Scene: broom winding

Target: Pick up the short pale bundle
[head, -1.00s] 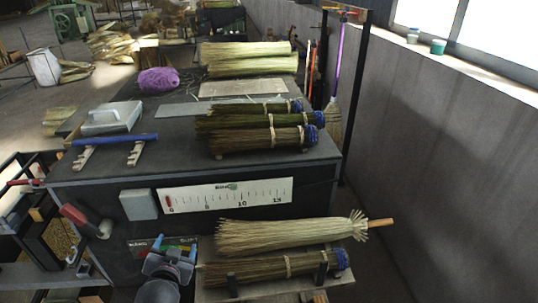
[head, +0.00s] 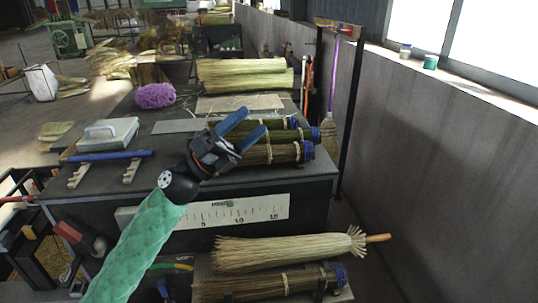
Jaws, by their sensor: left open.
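My left gripper (head: 256,119) is open, its two blue fingers pointing up and right over the near worktop. It is above the left part of the stacked bundles and hides some of them. These bundles (head: 262,154) are brownish and olive, with light ties and blue-bound right ends. Two pale, straw-coloured bundles (head: 243,70) lie at the back of the worktop. Another pale bundle (head: 285,251), with a flared right end and a wooden handle, lies on the low shelf. I cannot tell for sure which one is the short pale bundle. My right gripper is not in view.
A purple twine ball (head: 155,96), a grey box with a handle (head: 107,135) and a blue bar (head: 110,156) on wooden rests are at left. A ruler board (head: 240,212) is on the worktop's front. A dark bundle (head: 265,286) lies low in front. A wall stands right.

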